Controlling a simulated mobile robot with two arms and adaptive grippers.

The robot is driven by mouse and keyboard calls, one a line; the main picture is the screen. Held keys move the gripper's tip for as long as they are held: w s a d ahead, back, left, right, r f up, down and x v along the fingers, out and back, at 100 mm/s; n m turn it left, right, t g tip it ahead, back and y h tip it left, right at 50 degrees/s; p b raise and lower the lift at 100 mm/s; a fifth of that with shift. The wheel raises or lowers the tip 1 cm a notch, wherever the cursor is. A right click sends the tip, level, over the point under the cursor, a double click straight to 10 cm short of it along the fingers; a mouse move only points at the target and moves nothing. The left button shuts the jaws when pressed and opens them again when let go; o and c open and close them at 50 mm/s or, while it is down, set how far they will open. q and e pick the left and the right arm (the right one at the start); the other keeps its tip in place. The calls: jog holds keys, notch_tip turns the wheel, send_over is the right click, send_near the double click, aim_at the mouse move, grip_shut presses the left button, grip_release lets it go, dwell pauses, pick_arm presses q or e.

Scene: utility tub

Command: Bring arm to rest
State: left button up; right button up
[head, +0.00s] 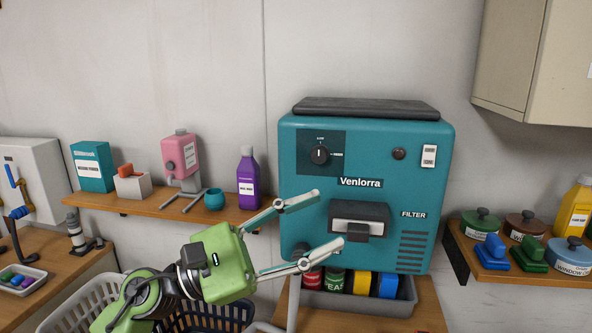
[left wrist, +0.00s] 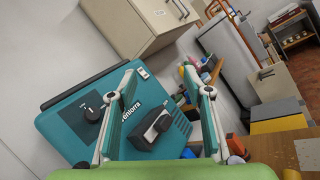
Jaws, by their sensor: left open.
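My left gripper (head: 328,220) is open and empty in the head view. Its two long fingers point right, in front of the teal Veniorra machine (head: 365,155). In the left wrist view the gripper (left wrist: 168,85) also shows its fingers spread, with the teal machine (left wrist: 65,130) behind and to the left. Between the fingers and the machine I cannot tell the exact gap. The machine's dark drawer handle (head: 358,222) shows just right of the fingertips. My right gripper is in neither view.
A wooden shelf (head: 140,203) at left holds a purple bottle (head: 248,180), a pink dispenser (head: 180,155) and a teal cup (head: 214,199). Baskets (head: 75,305) stand below my left arm. A grey bin with colored cans (head: 345,300) sits under the machine. A cabinet (head: 535,60) hangs upper right.

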pick_arm(q)
jog(key=w+a+f+n+t+y, duration=0.3)
jog(key=a+n+t+y, duration=0.4)
jog(key=n, duration=0.9)
jog(key=w+a+f+n+t+y, duration=0.35)
jog(key=a+n+t+y, duration=0.3)
jog(key=n+t, duration=0.6)
jog(key=s+a+f+n+g+y, duration=0.2)
jog(key=a+f+n+g+y, duration=0.25)
jog(key=f+n, duration=0.55)
jog(key=s+a+f+n+g+y, duration=0.2)
jog(key=a+f+n+g+y, duration=0.3)
jog(key=f+n, duration=0.55)
jog(key=s+f+n+g+h, duration=0.2)
jog(key=s+f+n+g, duration=0.8)
jog(key=s+f, duration=1.35)
jog(key=s+f+m+g, duration=0.1)
jog(key=s+f+g, duration=0.1)
jog(key=f, duration=1.1)
jog(key=s+f+m+g, duration=0.1)
jog(key=s+f+m, duration=0.1)
jog(key=f, duration=1)
jog(key=s+a+f+g+b, duration=0.1)
jog(key=s+a+f, duration=0.2)
jog(key=s+f, duration=1.3)
jog(key=shift+s, duration=0.45)
